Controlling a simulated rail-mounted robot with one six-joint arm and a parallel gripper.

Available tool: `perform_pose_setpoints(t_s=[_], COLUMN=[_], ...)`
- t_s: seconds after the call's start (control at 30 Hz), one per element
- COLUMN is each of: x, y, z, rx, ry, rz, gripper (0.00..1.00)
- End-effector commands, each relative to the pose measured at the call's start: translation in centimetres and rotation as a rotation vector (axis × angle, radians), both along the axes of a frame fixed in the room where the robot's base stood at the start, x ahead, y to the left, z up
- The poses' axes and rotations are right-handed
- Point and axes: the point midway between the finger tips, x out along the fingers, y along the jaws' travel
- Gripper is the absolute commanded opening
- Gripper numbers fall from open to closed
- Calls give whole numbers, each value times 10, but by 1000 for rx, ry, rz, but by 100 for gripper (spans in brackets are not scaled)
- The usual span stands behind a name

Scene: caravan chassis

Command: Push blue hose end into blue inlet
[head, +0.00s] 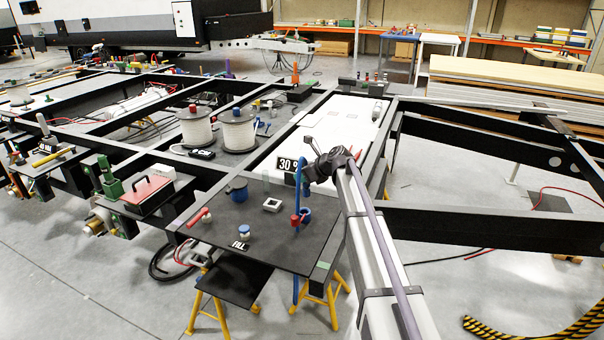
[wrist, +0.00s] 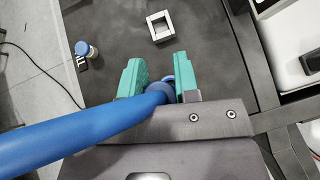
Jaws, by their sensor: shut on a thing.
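The blue hose shows in the head view as an upright blue length (head: 298,180) at the right part of the dark plate. In the wrist view the thick blue hose (wrist: 80,135) comes in from the left, and its end lies between the teal fingers. My gripper (wrist: 160,75) is shut on the hose end, and it shows small and dark in the head view (head: 316,172). A blue ring-like fitting (head: 306,214), which looks like the blue inlet, stands on the plate beside a red piece (head: 295,220). Whether hose and inlet touch is hidden.
A white square frame (head: 272,205) lies on the dark plate (head: 215,235), left of the blue fitting. Black chassis beams (head: 345,215) border the plate.

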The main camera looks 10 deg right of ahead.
Motion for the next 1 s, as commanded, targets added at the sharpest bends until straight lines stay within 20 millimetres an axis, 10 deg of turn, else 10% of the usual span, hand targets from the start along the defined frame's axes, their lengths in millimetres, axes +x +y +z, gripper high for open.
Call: perform_pose_setpoints(t_s=[1.0], x=[1], y=[1], z=[-60], rx=[0], ry=[0], rz=[3], gripper=[4])
